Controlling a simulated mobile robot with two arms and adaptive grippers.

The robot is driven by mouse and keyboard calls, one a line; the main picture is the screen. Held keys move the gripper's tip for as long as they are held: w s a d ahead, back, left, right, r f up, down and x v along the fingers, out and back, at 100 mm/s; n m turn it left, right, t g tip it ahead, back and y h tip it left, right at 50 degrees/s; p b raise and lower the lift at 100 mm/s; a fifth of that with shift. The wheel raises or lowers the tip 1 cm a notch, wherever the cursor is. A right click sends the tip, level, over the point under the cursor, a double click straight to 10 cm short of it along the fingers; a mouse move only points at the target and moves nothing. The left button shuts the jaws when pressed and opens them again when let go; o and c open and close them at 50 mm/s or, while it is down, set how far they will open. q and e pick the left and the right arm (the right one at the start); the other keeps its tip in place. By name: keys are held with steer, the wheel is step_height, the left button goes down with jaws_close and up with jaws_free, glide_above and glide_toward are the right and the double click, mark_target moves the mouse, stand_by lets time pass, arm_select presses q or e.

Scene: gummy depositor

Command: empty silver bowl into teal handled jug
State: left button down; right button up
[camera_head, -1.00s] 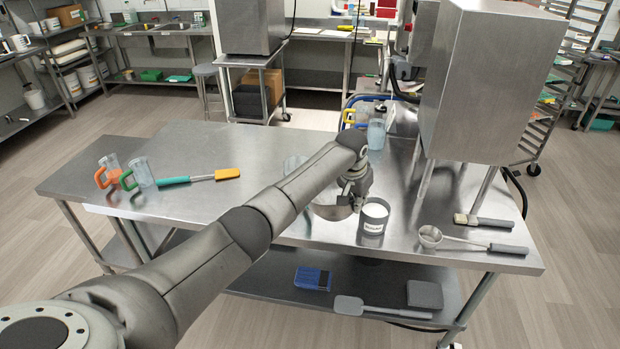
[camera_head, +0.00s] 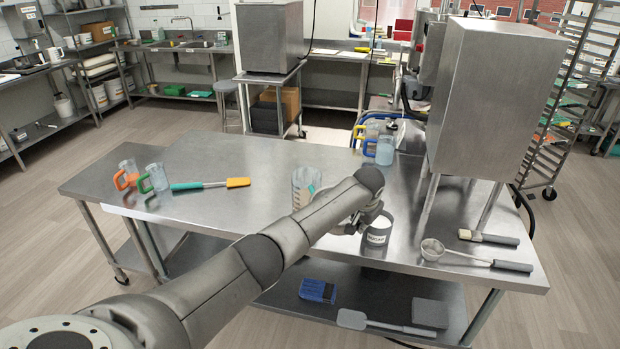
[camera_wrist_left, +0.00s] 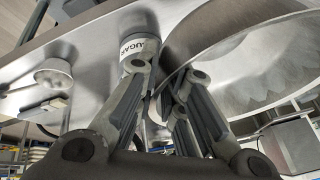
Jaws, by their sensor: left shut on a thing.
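The silver bowl (camera_wrist_left: 245,65) fills the right of the left wrist view, its rim at my left gripper (camera_wrist_left: 175,95). In the head view my left gripper (camera_head: 374,212) is shut on the bowl just left of the sugar tin; my arm hides most of the bowl, so I cannot tell its tilt or contents. A clear jug (camera_head: 301,187) with a bit of teal at its right side stands on the table behind my forearm, left of the gripper. Its lower right part is hidden. My right gripper is out of view.
The sugar tin (camera_head: 377,232) stands close beside the gripper. A scoop (camera_head: 432,249) and brush (camera_head: 488,237) lie at right. A blue-handled jug (camera_head: 384,151) stands behind. Orange-handled (camera_head: 128,175) and green-handled (camera_head: 156,178) jugs and a spatula (camera_head: 210,184) are at left.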

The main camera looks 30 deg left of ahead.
arm_select(q)
steer(key=r+p, duration=0.2)
steer(key=r, duration=0.1)
steer(key=r+p, duration=0.1)
steer(key=shift+s+d+r, duration=0.15)
steer(key=shift+d, duration=0.2)
steer(key=shift+r, duration=0.1)
steer(key=shift+s, duration=0.1)
steer(key=s+d, duration=0.4)
steer(key=s, duration=0.2)
steer(key=shift+s, duration=0.2)
steer(key=shift+d, duration=0.1)
